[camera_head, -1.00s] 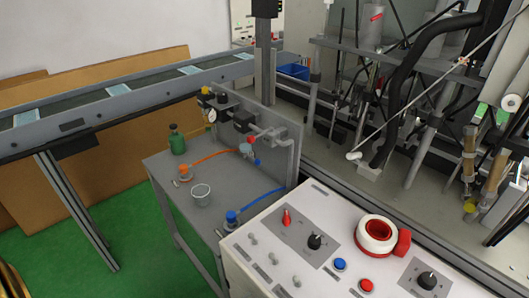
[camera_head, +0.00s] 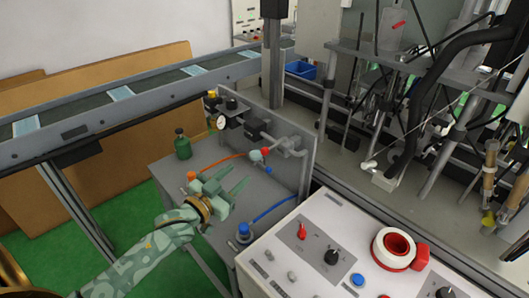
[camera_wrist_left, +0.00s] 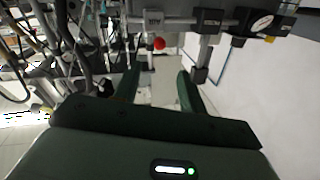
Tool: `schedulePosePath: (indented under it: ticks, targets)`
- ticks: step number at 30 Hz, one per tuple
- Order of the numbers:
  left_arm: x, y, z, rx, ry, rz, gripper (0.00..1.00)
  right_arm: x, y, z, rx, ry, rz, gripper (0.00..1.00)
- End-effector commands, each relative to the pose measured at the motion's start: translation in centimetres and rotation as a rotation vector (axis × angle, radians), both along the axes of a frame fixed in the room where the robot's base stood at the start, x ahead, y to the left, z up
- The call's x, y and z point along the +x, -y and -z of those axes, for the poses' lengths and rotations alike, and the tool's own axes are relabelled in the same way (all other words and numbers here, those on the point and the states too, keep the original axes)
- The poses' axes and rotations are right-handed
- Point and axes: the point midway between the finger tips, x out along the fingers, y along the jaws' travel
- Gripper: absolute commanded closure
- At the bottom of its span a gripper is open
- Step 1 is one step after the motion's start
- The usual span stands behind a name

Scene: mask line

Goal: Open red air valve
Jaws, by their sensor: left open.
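The red air valve knob (camera_head: 265,151) sits on the pipe fittings at the back of the small grey table, with a blue part (camera_head: 268,170) just below it. It shows as a red ball in the left wrist view (camera_wrist_left: 159,43), beyond the fingertips and roughly between them. My left gripper (camera_head: 234,178) is green, open and empty. It is over the small table, to the left of and nearer than the valve, and apart from it. It also shows in the wrist view (camera_wrist_left: 157,88). My right gripper is in neither view.
A pressure gauge (camera_head: 221,123) and pipework line the table's back plate. A green bottle (camera_head: 182,145) stands at the back left. A blue-capped fitting (camera_head: 244,231) is near the front. The white control panel (camera_head: 285,268) is at the right, the conveyor (camera_head: 100,112) behind.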

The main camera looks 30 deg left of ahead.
Motion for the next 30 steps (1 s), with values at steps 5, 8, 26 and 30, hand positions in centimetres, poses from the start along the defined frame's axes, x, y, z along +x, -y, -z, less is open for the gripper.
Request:
schedulePosePath:
  ticks: [5,8,26,30]
  targets:
    - [4.7,0.6,0.3,0.000,0.001,-0.001,0.59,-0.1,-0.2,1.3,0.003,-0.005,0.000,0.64]
    - [7.2,1.0,0.4,0.000,0.000,-0.001,0.59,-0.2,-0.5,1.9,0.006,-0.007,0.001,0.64]
    - [13.4,1.9,0.2,0.000,-0.003,0.000,0.59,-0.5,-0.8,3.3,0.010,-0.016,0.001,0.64]
    - [13.4,1.9,0.1,0.000,-0.003,-0.001,0.67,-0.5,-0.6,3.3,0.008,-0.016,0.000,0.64]
